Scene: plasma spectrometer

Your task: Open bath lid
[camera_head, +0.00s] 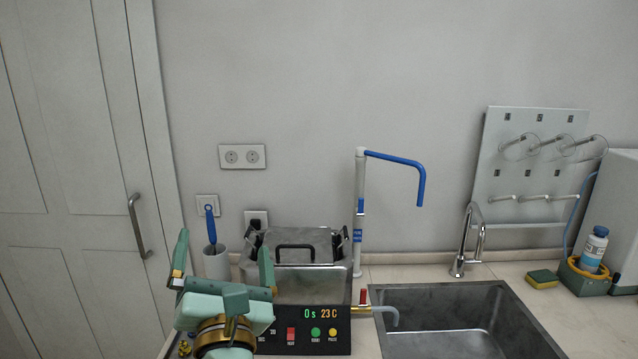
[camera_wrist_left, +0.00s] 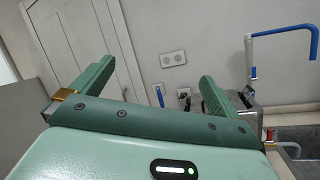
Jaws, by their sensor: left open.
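The bath (camera_head: 301,328) is a metal box with a black control panel showing "0 s 23 C", on the counter left of the sink. Its grey metal lid (camera_head: 318,242) carries a black handle (camera_head: 295,247) and looks shut. My left gripper (camera_head: 223,262) is open and empty in front of the bath's left side, its green fingers spread wide. Its right finger overlaps the bath's left part in the head view. In the left wrist view the left gripper (camera_wrist_left: 150,92) is open with nothing between its fingers, and a corner of the bath (camera_wrist_left: 245,108) shows behind the right finger. My right gripper is not seen.
A sink (camera_head: 455,325) with a tap (camera_head: 468,240), a sponge (camera_head: 542,278) and a bottle (camera_head: 594,248) lie right. A door (camera_head: 75,150) is at left.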

